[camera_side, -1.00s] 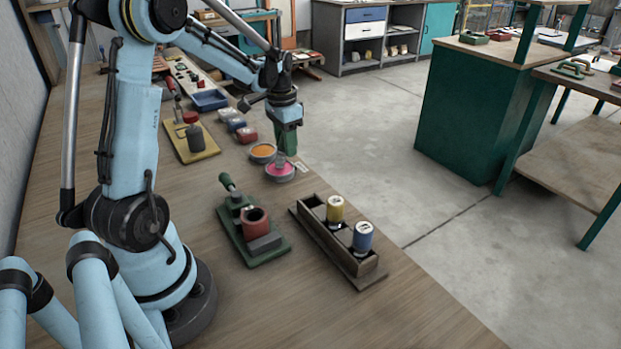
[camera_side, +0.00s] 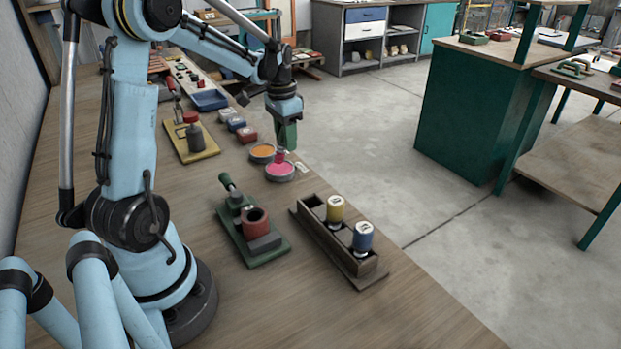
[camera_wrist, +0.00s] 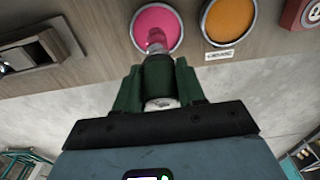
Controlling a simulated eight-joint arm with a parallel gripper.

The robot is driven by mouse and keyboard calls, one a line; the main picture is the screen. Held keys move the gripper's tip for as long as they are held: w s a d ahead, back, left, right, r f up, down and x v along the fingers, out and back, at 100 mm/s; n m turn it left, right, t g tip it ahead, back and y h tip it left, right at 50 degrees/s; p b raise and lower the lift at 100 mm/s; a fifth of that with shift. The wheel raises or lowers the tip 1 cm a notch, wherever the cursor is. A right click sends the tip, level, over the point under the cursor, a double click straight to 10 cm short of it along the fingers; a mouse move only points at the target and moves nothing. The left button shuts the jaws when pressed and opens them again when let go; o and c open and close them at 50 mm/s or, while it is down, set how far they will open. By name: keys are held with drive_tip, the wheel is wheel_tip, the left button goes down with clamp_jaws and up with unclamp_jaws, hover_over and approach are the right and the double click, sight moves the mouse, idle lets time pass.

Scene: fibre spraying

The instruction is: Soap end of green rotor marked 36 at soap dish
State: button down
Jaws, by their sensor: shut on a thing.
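My gripper (camera_side: 286,143) is shut on the green rotor (camera_wrist: 158,78), which hangs end-down between the green fingers. The rotor's lower end (camera_side: 280,156) is coated pink. It also shows pink in the wrist view, in front of the pink dish. The round dish with pink contents (camera_side: 280,171) stands on the bench directly below the rotor. It shows at the top of the wrist view (camera_wrist: 171,38). The pink end looks just above the dish surface; I cannot tell whether it touches. The number 36 is not legible.
A dish of orange stuff (camera_side: 262,153) stands beside the pink one. A yellow-based press (camera_side: 195,150) stands left. The bench edge lies close on the right.

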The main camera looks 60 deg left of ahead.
drive_tip(key=shift+r, duration=2.7)
drive_tip(key=shift+d, duration=0.1)
